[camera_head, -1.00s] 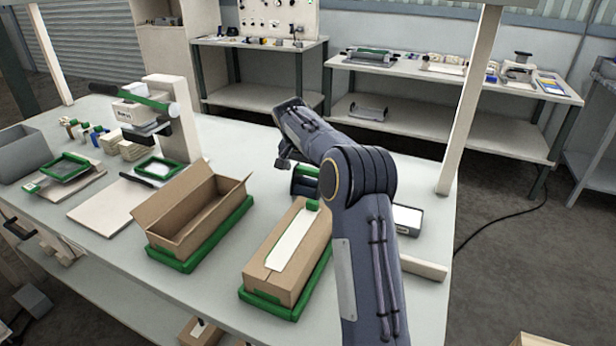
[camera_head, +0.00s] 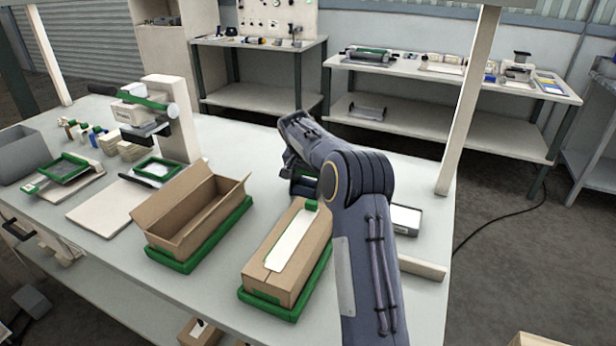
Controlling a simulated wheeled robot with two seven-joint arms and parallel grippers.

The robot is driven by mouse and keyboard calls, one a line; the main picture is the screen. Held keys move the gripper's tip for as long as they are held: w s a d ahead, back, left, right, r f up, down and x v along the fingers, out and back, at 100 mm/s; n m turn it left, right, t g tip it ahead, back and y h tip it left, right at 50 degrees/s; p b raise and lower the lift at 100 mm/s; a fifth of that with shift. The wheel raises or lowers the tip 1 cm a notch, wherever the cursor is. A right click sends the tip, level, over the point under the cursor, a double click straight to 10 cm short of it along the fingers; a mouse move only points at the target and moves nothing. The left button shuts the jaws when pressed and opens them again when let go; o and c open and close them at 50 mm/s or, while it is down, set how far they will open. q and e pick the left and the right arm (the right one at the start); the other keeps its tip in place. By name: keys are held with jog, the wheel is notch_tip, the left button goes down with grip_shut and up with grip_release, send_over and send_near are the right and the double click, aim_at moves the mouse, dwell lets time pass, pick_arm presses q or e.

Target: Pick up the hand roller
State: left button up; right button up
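A dark, rounded thing with green parts (camera_head: 304,187), which may be the hand roller, lies on the workbench behind the sealed carton. My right arm covers much of it, so I cannot be sure what it is. My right gripper (camera_head: 290,164) hangs from the far end of the arm, pointing down just above and behind this thing. Its fingers are mostly hidden by the wrist, and I cannot tell whether they touch the thing. My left gripper is not in view.
An open carton (camera_head: 172,214) and a sealed carton with a white strip (camera_head: 313,262) stand on green trays. A small dark-edged box (camera_head: 406,219) lies right of my arm. A white post (camera_head: 466,105) rises at the bench's right edge.

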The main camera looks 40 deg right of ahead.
notch_tip(320, 180, up, 10)
jog(key=shift+r+p, duration=0.1)
jog(key=shift+p, duration=0.6)
